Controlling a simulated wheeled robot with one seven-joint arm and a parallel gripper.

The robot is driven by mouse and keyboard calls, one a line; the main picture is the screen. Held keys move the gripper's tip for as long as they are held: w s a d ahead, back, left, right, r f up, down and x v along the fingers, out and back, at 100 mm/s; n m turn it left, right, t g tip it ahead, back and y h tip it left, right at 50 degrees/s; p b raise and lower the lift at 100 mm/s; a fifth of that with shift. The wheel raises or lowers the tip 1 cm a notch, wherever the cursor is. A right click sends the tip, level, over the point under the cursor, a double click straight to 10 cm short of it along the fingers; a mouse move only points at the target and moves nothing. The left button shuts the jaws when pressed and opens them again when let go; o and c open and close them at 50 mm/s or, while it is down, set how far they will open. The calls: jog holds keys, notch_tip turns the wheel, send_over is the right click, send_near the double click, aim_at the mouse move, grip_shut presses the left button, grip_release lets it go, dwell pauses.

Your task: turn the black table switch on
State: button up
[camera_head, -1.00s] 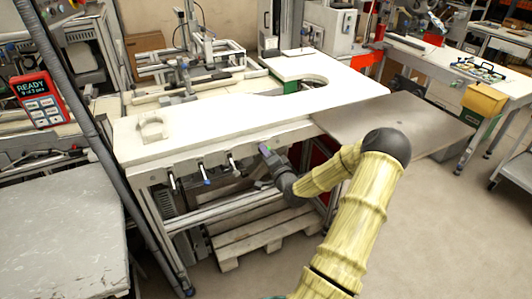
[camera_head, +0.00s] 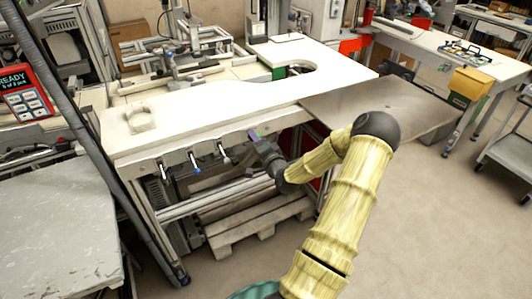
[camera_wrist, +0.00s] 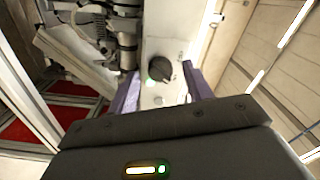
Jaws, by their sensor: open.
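In the wrist view, a black rotary knob (camera_wrist: 160,69) sits on a pale panel (camera_wrist: 178,48), with a small green light beside it. The purple-tipped fingers of my gripper (camera_wrist: 160,92) are open, one on each side of the lower panel. The knob appears beyond the fingertips, roughly between them; I cannot tell whether they touch anything. In the head view my gripper (camera_head: 256,136) is at the front edge of the white worktable (camera_head: 215,110), right of the levers. The knob cannot be made out there.
A wooden pallet (camera_head: 240,225) lies underneath. A grey panel (camera_head: 400,105) adjoins on the right. A red display device (camera_head: 25,92) stands at left.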

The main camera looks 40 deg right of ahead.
jog(key=b+v, duration=0.1)
jog(key=v, duration=1.6)
jog(key=shift+f, duration=0.1)
jog(key=w+a+f+n+g+y, duration=0.2)
jog(key=a+n+g, duration=0.35)
jog(key=a, duration=0.25)
jog(key=w+a+f+n+g+y, duration=0.2)
jog(key=w+a+n+g, duration=0.1)
jog(key=a+n+g, duration=0.3)
jog(key=s+a+r+n+g, duration=0.2)
jog(key=s+a+r+n, duration=0.15)
jog(key=a, duration=0.45)
jog(key=s+a+r+n+g, duration=0.1)
jog(key=s+a+r+n, duration=0.1)
jog(key=s+a+r, duration=0.45)
notch_tip(320, 180, up, 12)
jog(key=w+a+p, duration=0.1)
jog(key=p, duration=1.2)
jog(key=shift+w+f+p, duration=0.2)
jog(key=shift+w+p, duration=0.15)
jog(key=shift+w, duration=0.05)
